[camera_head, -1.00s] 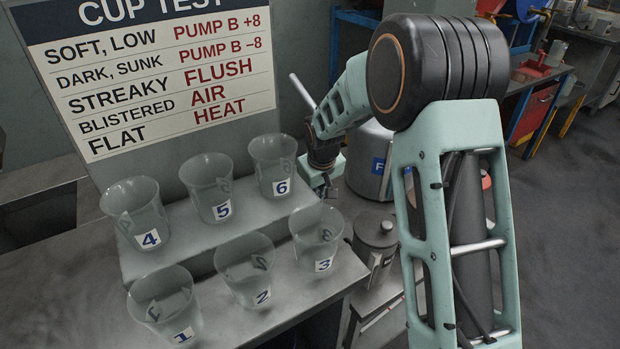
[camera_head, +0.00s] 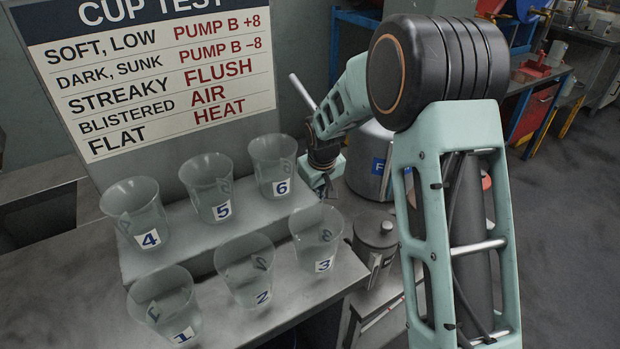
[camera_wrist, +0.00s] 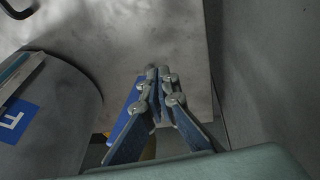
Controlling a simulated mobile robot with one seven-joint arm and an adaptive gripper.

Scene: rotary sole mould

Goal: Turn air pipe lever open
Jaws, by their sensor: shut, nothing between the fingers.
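My gripper (camera_head: 328,192) is behind the cup rack and left of the grey drum in the head view, small and partly hidden. In the wrist view my gripper (camera_wrist: 157,72) has its fingertips together with nothing held, above a grey surface. No air pipe lever can be clearly made out. A pale rod (camera_head: 302,92) slants up behind my forearm in the head view; I cannot tell whether it is the lever. A blue piece (camera_wrist: 124,126) shows beside and behind the fingers in the wrist view, its nature unclear.
The grey drum with a blue label (camera_head: 378,166) stands close right of my gripper; it also shows in the wrist view (camera_wrist: 62,110). Several numbered clear cups, such as cup 6 (camera_head: 273,166), stand in front. A lidded grey pot (camera_head: 375,238) is nearer. A wall (camera_wrist: 270,70) rises at the wrist view's right.

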